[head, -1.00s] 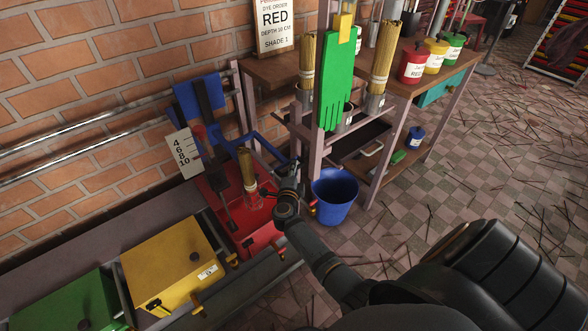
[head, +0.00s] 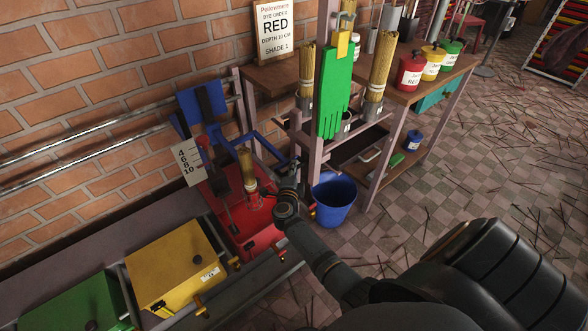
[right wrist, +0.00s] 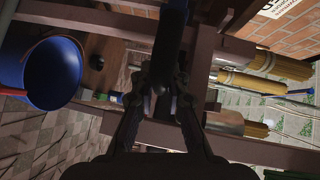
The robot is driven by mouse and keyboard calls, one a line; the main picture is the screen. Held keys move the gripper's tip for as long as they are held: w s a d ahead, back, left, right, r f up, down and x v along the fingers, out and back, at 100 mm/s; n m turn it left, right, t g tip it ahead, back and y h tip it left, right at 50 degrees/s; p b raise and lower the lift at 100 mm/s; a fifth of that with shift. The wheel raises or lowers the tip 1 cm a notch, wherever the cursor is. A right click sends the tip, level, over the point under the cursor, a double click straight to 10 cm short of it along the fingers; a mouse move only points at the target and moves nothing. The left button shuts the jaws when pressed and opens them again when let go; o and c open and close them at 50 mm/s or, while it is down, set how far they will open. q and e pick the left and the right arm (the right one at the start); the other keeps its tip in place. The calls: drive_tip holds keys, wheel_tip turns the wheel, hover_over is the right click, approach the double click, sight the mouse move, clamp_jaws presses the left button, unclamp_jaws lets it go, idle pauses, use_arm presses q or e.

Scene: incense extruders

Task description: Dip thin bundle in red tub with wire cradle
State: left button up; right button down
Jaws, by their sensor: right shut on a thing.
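The thin bundle (head: 247,168) of tan sticks stands nearly upright in the wire cradle (head: 255,202), over the red tub (head: 262,240). The bundle's lower end is inside the cradle; how far it reaches into the tub I cannot tell. My right gripper (head: 280,195) is just right of the cradle. In the right wrist view my right gripper (right wrist: 165,92) is shut on a dark bar, which appears to be the cradle's handle. A white depth board (head: 187,160) marked 4, 6, 8, 10 stands behind the tub. My left gripper is out of view.
The yellow tub (head: 175,275) and green tub (head: 75,308) stand to the left, both covered. A blue bucket (head: 333,198) is close on the right. Beyond it, a wooden rack (head: 400,120) holds several bundles and a green glove (head: 335,92).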

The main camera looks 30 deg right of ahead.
drive_tip(key=c, duration=1.3)
unclamp_jaws()
drive_tip(key=shift+c, duration=0.2)
drive_tip(key=v, duration=0.7)
drive_tip(key=shift+s+a, duration=0.15)
drive_tip(key=shift+s, duration=0.1)
drive_tip(key=shift+w+r, duration=0.1)
